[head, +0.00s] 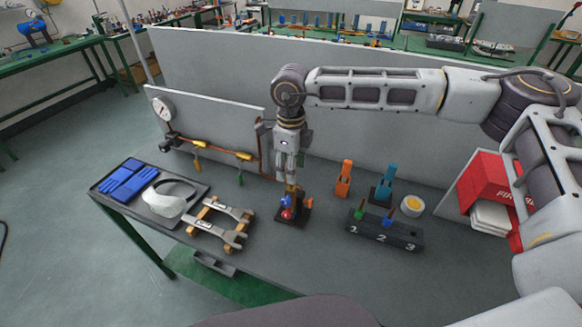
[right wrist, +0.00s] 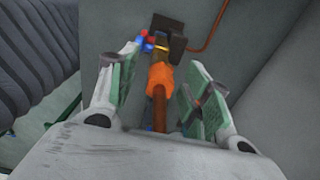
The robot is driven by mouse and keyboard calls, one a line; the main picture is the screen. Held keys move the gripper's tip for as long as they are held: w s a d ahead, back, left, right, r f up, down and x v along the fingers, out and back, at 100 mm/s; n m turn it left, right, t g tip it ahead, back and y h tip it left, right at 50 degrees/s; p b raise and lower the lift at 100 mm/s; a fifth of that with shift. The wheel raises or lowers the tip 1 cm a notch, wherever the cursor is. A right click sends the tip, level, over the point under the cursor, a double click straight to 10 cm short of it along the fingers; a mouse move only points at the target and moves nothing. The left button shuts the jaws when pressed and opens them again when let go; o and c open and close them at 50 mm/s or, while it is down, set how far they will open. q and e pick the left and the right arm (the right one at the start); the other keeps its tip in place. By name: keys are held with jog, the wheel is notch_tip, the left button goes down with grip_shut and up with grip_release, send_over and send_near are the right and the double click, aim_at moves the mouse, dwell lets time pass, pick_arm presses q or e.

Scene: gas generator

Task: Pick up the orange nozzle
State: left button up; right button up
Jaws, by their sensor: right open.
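In the right wrist view an orange nozzle (right wrist: 161,78) with a copper-brown tube sits on a brass torch body (right wrist: 163,47) with red and blue knobs. My right gripper (right wrist: 160,68) is open, and the nozzle lies between its two green-padded fingers, with gaps visible on both sides. In the head view my right gripper (head: 290,176) points down over the torch (head: 289,203), which stands on a small dark base. There the gripper largely hides the nozzle. My left gripper is not in view.
Right of the torch stand an orange block (head: 344,180), a blue block (head: 386,180) and a rack numbered 1 to 3 (head: 384,231) with small coloured pieces. Wrenches (head: 222,222) and a tray (head: 186,216) with a visor lie left. A grey panel (head: 340,135) rises behind.

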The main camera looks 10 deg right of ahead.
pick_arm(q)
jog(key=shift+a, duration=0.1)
pick_arm(e)
jog(key=shift+c, duration=0.3)
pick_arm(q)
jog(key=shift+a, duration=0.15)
pick_arm(e)
grip_shut()
notch_tip(320, 180, up, 9)
jog(key=shift+r+b, duration=0.1)
jog(key=shift+b, duration=0.7)
jog(key=shift+r, duration=0.4)
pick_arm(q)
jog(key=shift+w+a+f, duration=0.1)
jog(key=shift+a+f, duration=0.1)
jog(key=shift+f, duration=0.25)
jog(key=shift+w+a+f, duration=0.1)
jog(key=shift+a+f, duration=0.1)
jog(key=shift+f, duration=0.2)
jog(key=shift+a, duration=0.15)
